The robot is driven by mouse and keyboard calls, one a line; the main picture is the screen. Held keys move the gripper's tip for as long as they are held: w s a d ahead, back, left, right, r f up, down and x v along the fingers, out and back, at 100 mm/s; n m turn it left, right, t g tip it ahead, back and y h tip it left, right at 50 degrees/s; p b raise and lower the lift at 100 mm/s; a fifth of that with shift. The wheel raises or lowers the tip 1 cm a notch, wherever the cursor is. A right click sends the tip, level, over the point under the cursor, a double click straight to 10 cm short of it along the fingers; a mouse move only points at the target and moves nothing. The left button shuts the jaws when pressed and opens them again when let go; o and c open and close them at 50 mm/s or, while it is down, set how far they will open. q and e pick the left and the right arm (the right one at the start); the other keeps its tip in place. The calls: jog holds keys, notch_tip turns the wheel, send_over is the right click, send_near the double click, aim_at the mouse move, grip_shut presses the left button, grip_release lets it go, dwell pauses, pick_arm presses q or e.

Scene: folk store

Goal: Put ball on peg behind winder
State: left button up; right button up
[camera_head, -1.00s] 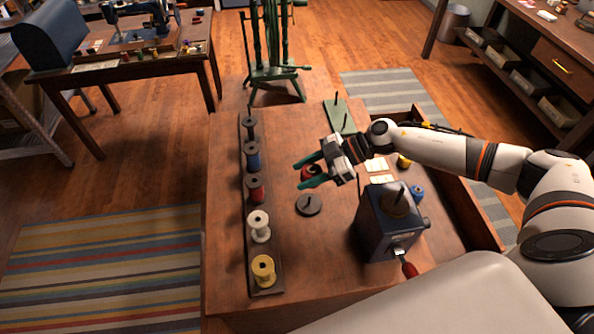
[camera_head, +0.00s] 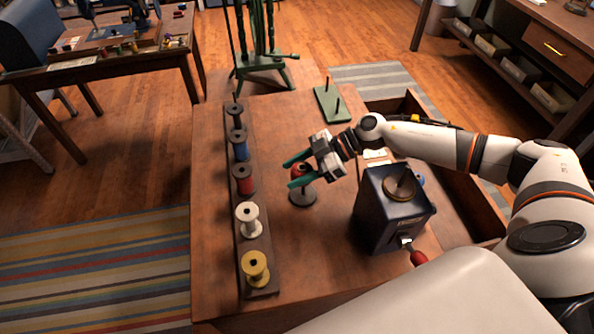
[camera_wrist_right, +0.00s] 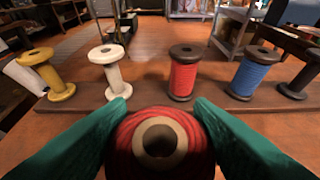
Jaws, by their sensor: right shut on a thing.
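My right gripper (camera_head: 297,172) is shut on a red ball (camera_head: 302,171) with a pale-rimmed centre hole. The right wrist view shows the red ball (camera_wrist_right: 160,150) between the two green fingers. Whether the ball touches the peg is unclear. My left gripper is not in view.
A dark rack (camera_head: 262,275) along the table's left side holds several spools, including a yellow spool (camera_head: 255,268) and a white spool (camera_head: 249,219). A green board with two pegs (camera_head: 331,103) lies at the back. Table space between rack and base is clear.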

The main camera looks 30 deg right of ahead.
jog(key=shift+s+d+f+p, duration=0.1)
jog(key=shift+d+f+p, duration=0.1)
jog(key=shift+f+p, duration=0.1)
dwell(0.5)
jog(key=shift+r, duration=0.1)
jog(key=shift+p, duration=0.55)
jog(key=shift+f, duration=0.2)
